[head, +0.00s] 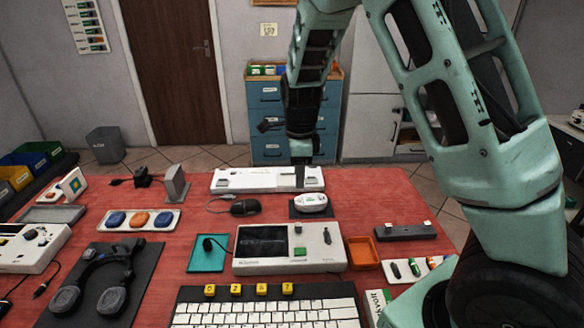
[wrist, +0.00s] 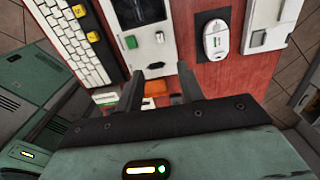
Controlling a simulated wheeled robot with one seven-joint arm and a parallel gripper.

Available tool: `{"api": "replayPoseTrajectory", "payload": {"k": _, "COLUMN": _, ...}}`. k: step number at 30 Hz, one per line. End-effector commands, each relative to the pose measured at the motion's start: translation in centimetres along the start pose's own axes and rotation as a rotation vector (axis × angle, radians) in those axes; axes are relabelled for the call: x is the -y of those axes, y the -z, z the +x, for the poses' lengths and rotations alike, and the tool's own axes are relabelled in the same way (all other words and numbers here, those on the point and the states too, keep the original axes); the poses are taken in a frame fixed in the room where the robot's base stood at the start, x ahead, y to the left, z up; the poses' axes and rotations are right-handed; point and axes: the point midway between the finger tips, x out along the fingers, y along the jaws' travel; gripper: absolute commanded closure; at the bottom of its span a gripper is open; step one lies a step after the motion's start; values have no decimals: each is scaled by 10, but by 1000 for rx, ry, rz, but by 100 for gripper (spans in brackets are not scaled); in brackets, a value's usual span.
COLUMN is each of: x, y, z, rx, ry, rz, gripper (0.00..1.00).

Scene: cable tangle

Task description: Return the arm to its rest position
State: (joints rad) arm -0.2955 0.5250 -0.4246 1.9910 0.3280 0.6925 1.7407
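My arm, pale green, reaches in from the right of the head view and folds over the back of the table. My gripper (head: 301,178) hangs pointing down above the far part of the red table (head: 365,195), in front of a white bar-shaped device (head: 235,180) and behind a white mouse-like device (head: 313,203). In the wrist view the two dark fingers of my gripper (wrist: 161,70) stand apart with nothing held between them. An orange tray (wrist: 155,87) shows beyond the gap. The exact height of the fingertips above the table is hard to tell.
A grey console (head: 330,262), white keyboard (head: 265,312), black mouse (head: 243,207), teal mat (head: 208,258), headphones (head: 112,297) and orange tray (head: 363,252) crowd the table. A blue drawer cabinet (head: 265,120) stands behind. Bare red surface lies at the back right.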

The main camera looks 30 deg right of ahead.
Motion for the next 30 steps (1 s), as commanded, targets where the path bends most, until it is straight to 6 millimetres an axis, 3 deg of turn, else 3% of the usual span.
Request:
{"api": "replayPoseTrajectory", "payload": {"k": 7, "x": 0, "y": 0, "z": -4, "rx": -1, "ry": 0, "rz": 0, "gripper": 62}}
{"api": "replayPoseTrajectory", "payload": {"k": 11, "x": -23, "y": -17, "z": -10, "rx": 27, "ry": -16, "rz": -162, "gripper": 62}}
{"api": "replayPoseTrajectory", "payload": {"k": 14, "x": -64, "y": -41, "z": -21, "rx": 69, "ry": -32, "rz": -450, "gripper": 62}}
{"api": "replayPoseTrajectory", "payload": {"k": 20, "x": -176, "y": -76, "z": -49, "rx": 144, "ry": -23, "rz": -1252, "gripper": 62}}
{"api": "replayPoseTrajectory", "payload": {"k": 24, "x": -251, "y": -76, "z": -64, "rx": 151, "ry": 12, "rz": -1828, "gripper": 62}}
{"api": "replayPoseTrajectory", "payload": {"k": 27, "x": -292, "y": -66, "z": -69, "rx": 129, "ry": 36, "rz": -2188, "gripper": 62}}
{"api": "replayPoseTrajectory", "payload": {"k": 30, "x": -320, "y": -55, "z": -71, "rx": 95, "ry": 51, "rz": -2468, "gripper": 62}}
